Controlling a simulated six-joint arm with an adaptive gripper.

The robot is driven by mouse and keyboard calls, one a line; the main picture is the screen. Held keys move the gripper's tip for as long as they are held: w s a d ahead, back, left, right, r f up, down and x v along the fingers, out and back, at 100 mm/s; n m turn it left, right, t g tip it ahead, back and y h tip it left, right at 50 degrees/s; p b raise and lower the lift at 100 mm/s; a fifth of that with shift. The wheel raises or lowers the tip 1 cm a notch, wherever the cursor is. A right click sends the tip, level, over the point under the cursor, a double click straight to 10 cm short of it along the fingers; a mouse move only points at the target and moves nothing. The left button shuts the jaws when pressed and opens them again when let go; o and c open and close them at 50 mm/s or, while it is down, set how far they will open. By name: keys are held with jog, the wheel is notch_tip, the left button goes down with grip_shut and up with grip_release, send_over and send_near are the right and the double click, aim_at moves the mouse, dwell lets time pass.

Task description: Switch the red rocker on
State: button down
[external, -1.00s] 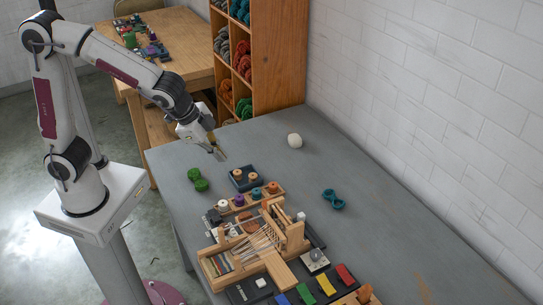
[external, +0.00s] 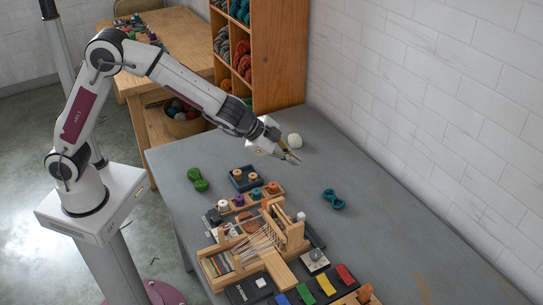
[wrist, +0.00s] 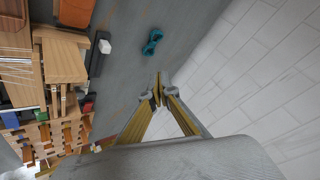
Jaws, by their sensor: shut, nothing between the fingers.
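The red rocker (external: 346,274) is at the right end of a row of coloured rockers on a dark panel at the near edge of the loom, in the external view. I cannot tell from its tilt whether it is on or off. My gripper (external: 292,158) is shut and empty, above the far part of the grey table near the white ball, well away from the rocker. In the wrist view its fingertips (wrist: 158,88) are together. I cannot make out the red rocker for certain there.
Yellow (external: 326,286), green (external: 306,293) and blue (external: 282,300) rockers sit left of the red one. The wooden loom (external: 290,232) stands beyond them. A teal skein (external: 333,199), green skein (external: 197,180) and white ball (external: 295,141) lie around. The right of the table is clear up to the wall.

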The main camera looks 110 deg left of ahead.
jog(key=w+d+f+m+t+h, duration=0.1)
jog(key=w+f+m+t+h, duration=0.2)
jog(key=w, duration=0.5)
jog(key=w+d+f+m+t+h, duration=0.1)
jog(key=w+f+h, duration=0.1)
jog(key=w+f, duration=0.45)
jog(key=d+r+m+g+h, duration=0.2)
jog(key=d+h, duration=0.5)
jog(key=d, duration=0.6)
jog(key=shift+s+r+m+g+h, duration=0.25)
jog(key=shift+m+g+h, duration=0.2)
jog(key=shift+m, duration=0.45)
jog(key=shift+w+d+f, duration=0.1)
jog(key=shift+d+f, duration=0.05)
send_over(340, 266)
jog(key=shift+f, duration=2.85)
jog(key=shift+s+a+f, duration=0.15)
jog(key=shift+s+f, duration=0.05)
jog(key=shift+f, duration=0.65)
jog(key=shift+s+a+f, duration=0.15)
jog(key=shift+s+f, duration=0.05)
jog(key=shift+f, duration=0.6)
